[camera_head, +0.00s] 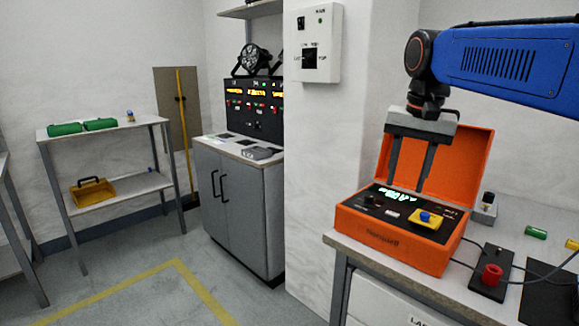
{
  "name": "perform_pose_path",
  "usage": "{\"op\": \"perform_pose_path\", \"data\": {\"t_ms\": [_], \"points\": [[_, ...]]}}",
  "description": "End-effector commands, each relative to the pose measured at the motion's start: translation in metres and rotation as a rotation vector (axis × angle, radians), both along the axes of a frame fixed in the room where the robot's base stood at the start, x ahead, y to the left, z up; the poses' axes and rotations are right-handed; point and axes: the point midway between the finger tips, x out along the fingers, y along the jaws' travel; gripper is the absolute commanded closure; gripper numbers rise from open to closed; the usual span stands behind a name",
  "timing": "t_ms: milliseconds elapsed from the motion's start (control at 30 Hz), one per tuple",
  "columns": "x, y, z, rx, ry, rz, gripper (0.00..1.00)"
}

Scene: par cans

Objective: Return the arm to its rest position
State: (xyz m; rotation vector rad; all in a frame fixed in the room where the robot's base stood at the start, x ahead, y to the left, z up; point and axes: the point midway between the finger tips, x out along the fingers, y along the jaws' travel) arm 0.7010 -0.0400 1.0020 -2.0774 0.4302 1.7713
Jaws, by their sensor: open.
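My gripper (408,165) hangs from my blue arm at the right of the head view. Its two dark fingers point down and are spread apart, with nothing between them. They are in front of the raised lid of an orange case (395,243) and above its black panel. The case stands open on the bench, with a lit green display, and a yellow piece with a blue knob on its panel. I cannot tell whether the fingertips touch the panel.
A wall box (313,42) hangs left of my arm. A grey cabinet (240,205) and a shelf table (100,132) stand behind. The floor between is clear.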

Motion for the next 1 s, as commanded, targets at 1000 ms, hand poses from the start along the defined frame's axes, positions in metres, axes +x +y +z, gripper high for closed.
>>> {"op": "perform_pose_path", "data": {"t_ms": [1000], "points": [[-0.206, -0.029, -0.231, -0.143, -0.241, 0.455, 0.6]]}}
